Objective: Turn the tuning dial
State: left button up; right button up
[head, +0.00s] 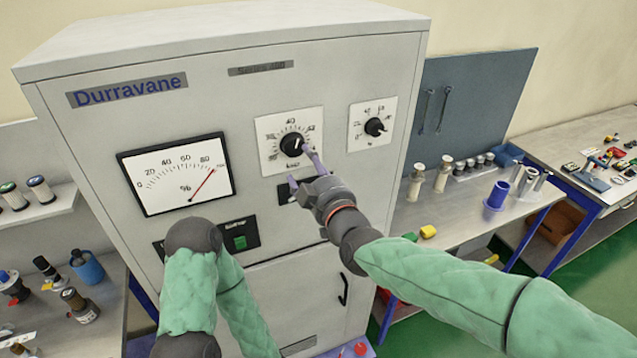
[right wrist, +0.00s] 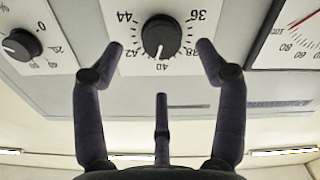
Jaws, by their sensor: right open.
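The tuning dial (head: 291,144) is a black round knob on a white scale plate on the front of the grey cabinet. In the right wrist view the black knob (right wrist: 161,37) has its white mark near 40. My right gripper (head: 302,167) is open in front of the dial and a little below it in the head view. In the right wrist view its fingers (right wrist: 160,50) are spread to either side of the knob, with nothing between them; whether any touches the plate is unclear. My left arm shows at the lower left, but its gripper does not.
A needle meter (head: 176,174) left of the dial has its red needle high on the scale. A smaller dial (head: 375,127) sits to the right. A green button (head: 239,242) is below the meter. A bench (head: 450,207) with small parts stands right of the cabinet.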

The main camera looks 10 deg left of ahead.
jog(key=shift+v, duration=2.6)
jog(key=shift+f, duration=0.15)
